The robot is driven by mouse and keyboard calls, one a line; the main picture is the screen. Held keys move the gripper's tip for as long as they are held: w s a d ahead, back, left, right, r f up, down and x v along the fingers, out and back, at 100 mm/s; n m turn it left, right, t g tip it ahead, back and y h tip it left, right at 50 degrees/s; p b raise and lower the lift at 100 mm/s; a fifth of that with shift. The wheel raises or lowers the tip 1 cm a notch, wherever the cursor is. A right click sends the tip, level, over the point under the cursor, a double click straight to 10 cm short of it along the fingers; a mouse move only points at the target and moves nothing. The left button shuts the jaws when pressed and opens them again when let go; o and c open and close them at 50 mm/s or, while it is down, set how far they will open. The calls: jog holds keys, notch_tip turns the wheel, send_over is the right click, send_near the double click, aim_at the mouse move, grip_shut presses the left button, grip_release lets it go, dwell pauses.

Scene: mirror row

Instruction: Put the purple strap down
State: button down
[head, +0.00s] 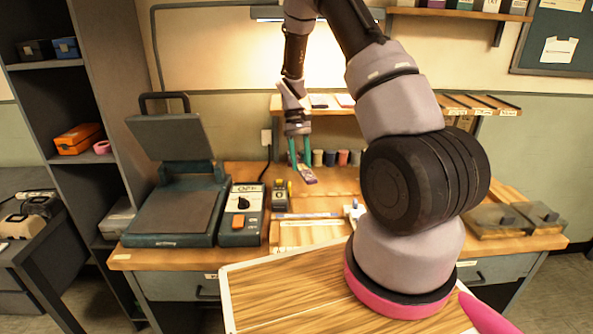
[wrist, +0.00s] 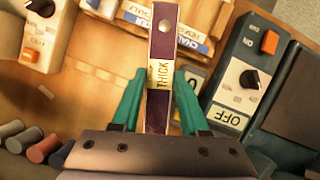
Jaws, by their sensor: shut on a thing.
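The purple strap (wrist: 163,42) is held upright in the wrist view between the teal fingers of my gripper (wrist: 158,105). It carries a pale label reading "THICK" and a light stud near its upper end. In the head view my gripper (head: 300,155) hangs above the wooden bench, with the strap (head: 308,176) at its fingertips. The strap looks clear of the bench, though the exact height is hard to tell. Its lower part is partly hidden by the gripper in the wrist view.
A heat press (head: 175,195) and a control box (head: 241,214) with a dark knob stand left of the gripper. Several small jars (head: 330,158) line the bench's back, below a shelf. A wooden board with pale edging (head: 285,292) lies in front.

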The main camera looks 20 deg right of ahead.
aim_at(334, 206)
jog(key=s+d+f+n+t+h, duration=0.4)
jog(key=d+n, duration=0.5)
jog(key=n, duration=0.5)
jog(key=shift+n+g, duration=0.3)
jog(key=f, duration=0.6)
jog(key=s+f, duration=0.1)
jog(key=f, duration=0.2)
jog(key=shift+f, duration=0.25)
jog(key=shift+c, duration=2.1)
grip_release()
jog(key=shift+f, duration=0.1)
